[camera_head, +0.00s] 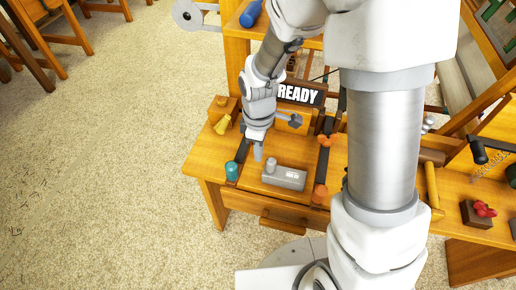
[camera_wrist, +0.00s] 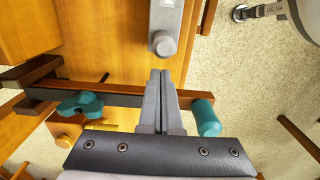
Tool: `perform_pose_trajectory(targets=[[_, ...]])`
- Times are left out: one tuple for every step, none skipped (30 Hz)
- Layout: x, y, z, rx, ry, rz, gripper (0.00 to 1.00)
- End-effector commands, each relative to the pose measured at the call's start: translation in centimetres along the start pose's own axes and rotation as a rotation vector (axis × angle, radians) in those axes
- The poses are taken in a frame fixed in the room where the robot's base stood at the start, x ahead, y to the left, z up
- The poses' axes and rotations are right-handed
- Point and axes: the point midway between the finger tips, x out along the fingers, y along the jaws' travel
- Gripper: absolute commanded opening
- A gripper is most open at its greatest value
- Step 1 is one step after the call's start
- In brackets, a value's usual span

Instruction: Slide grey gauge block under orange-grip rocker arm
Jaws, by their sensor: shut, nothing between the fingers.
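The grey gauge block (camera_head: 284,177) lies on the wooden bench between two dark rocker arms, with a round grey knob (camera_head: 271,165) at its left end. The orange-grip rocker arm (camera_head: 323,168) is right of the block, with an orange grip (camera_head: 320,193) at its near end and an orange wing nut farther back. The block is beside this arm, apart from it. My gripper (camera_head: 258,154) is shut and empty, just behind and left of the knob. In the wrist view the shut fingers (camera_wrist: 161,73) point at the knob (camera_wrist: 163,44) with a small visible gap; the block (camera_wrist: 167,14) is partly cut off.
A teal-grip rocker arm (camera_head: 240,152) stands left of the block; its teal grip (camera_wrist: 206,118) is close beside my fingers in the wrist view. A READY sign (camera_head: 300,94) stands at the back. A drawer handle (camera_head: 283,221) juts from the bench front.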

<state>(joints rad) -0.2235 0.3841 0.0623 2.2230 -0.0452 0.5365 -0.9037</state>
Motion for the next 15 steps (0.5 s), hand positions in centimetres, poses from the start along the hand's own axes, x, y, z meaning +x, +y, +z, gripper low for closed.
perform_pose_trajectory(targets=[[1.6,-0.1,0.0,-0.001,-0.002,-0.002,0.0],[2.1,-0.1,0.0,-0.001,-0.002,-0.003,0.0],[2.9,-0.1,0.0,-0.001,-0.002,-0.002,0.0],[3.4,-0.1,0.0,0.0,-0.002,-0.002,0.0],[3.9,-0.1,0.0,0.0,-0.002,-0.002,0.0],[4.5,0.0,0.0,0.0,-0.002,-0.002,0.0],[4.9,0.0,0.0,0.0,-0.001,-0.001,0.0],[5.3,0.0,0.0,0.0,-0.001,-0.001,0.0],[5.7,0.0,0.0,0.0,-0.001,-0.001,0.0],[6.0,0.0,0.0,0.0,-0.001,-0.001,0.0],[6.2,0.0,0.0,-0.001,0.0,0.0,0.0],[6.5,0.0,0.0,-0.001,0.0,0.0,0.0],[6.6,0.0,0.0,0.0,0.0,0.0,0.0],[6.7,0.0,0.0,0.0,0.0,0.0,0.0],[6.8,0.0,0.0,0.0,0.0,0.001,0.0]])
